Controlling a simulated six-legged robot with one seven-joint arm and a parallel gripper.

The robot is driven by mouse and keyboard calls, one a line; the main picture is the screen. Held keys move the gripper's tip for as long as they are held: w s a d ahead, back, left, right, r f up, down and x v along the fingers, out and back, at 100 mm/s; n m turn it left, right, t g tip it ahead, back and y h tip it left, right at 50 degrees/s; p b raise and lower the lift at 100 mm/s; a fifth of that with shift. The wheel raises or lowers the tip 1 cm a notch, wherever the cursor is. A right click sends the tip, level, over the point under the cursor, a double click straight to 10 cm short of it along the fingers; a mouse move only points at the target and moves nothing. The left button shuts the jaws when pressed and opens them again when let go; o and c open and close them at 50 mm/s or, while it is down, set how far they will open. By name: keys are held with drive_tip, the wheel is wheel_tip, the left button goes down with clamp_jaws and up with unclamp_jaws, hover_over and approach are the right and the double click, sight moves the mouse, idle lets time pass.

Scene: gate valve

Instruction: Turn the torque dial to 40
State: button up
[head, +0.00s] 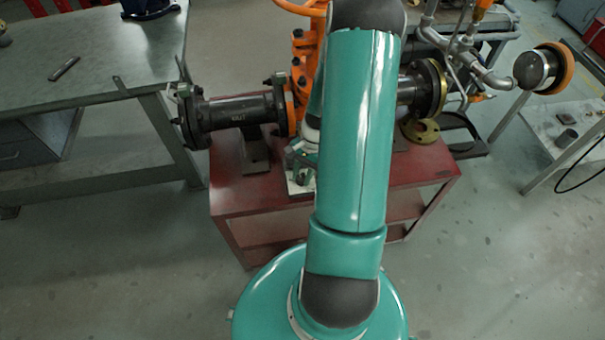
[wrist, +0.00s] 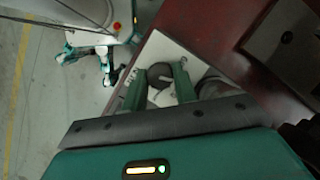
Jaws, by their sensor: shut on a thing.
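My gripper (wrist: 159,80) reaches down over a pale plate (wrist: 152,50) on the red bench. Its two green fingers stand on either side of a dark round knob, the torque dial (wrist: 159,72), and are shut on it. No numbers or pointer can be read, so I cannot tell the dial's setting. In the head view, my gripper (head: 300,165) shows small beside the arm, over the pale plate's front part; the arm hides the dial there.
The gate valve's orange body (head: 303,60) and dark flanged pipe (head: 238,117) stand on the red bench (head: 245,205) close behind the gripper. A grey table (head: 95,60) is at left. Pipework (head: 465,50) and another table are at right. The floor in front is clear.

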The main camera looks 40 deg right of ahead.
drive_tip(key=o, duration=1)
drive_tip(key=shift+c, duration=0.2)
drive_tip(key=v, duration=1.4)
drive_tip(key=shift+a+f, duration=0.1)
